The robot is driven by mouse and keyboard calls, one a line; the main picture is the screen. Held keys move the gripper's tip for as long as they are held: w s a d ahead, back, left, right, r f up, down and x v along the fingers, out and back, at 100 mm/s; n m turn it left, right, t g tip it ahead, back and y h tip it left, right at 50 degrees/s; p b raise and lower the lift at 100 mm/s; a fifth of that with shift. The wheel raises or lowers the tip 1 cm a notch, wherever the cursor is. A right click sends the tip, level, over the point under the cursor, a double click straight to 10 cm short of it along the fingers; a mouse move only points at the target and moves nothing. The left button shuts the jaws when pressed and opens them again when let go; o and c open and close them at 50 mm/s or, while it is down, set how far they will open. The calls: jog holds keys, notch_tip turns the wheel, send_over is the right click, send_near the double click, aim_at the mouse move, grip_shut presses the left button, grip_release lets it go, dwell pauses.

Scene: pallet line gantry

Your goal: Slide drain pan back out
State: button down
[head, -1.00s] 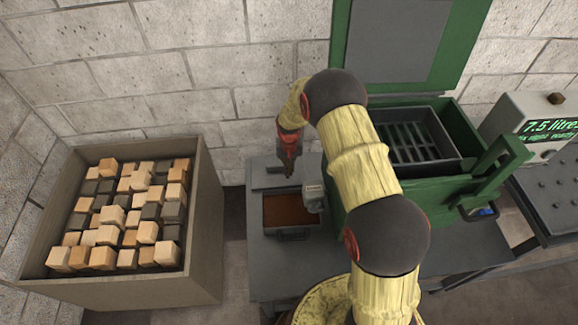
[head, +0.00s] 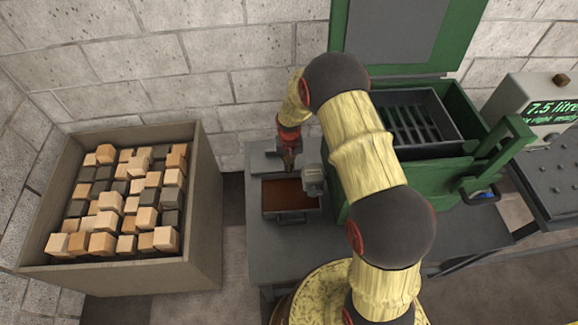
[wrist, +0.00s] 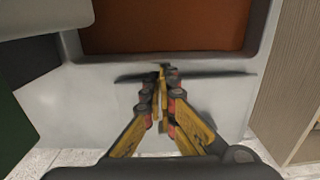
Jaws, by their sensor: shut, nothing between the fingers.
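The drain pan (head: 292,214) is a grey tray with reddish-brown contents and a handle at its near end. It lies on the grey bench, left of the green machine (head: 370,190). A small grey fitting (head: 313,178) covers part of its right side. My gripper (head: 289,170) points down at the pan's far end, with its fingers together. In the wrist view the shut, empty fingertips (wrist: 162,70) appear just below the pan's brown interior (wrist: 165,25), near its grey rim. I cannot tell whether they touch the rim.
A large bin (head: 205,215) of wooden and dark blocks stands to the left. The green machine holds a slotted tray (head: 450,148). A display box (head: 525,110) and a dark table (head: 550,170) are at the right. Bare bench (head: 275,255) shows in front of the pan.

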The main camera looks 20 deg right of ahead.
jog(key=s, duration=0.1)
jog(key=s+p, duration=0.1)
jog(key=s, duration=0.1)
jog(key=shift+s+a, duration=0.25)
jog(key=shift+a, duration=0.15)
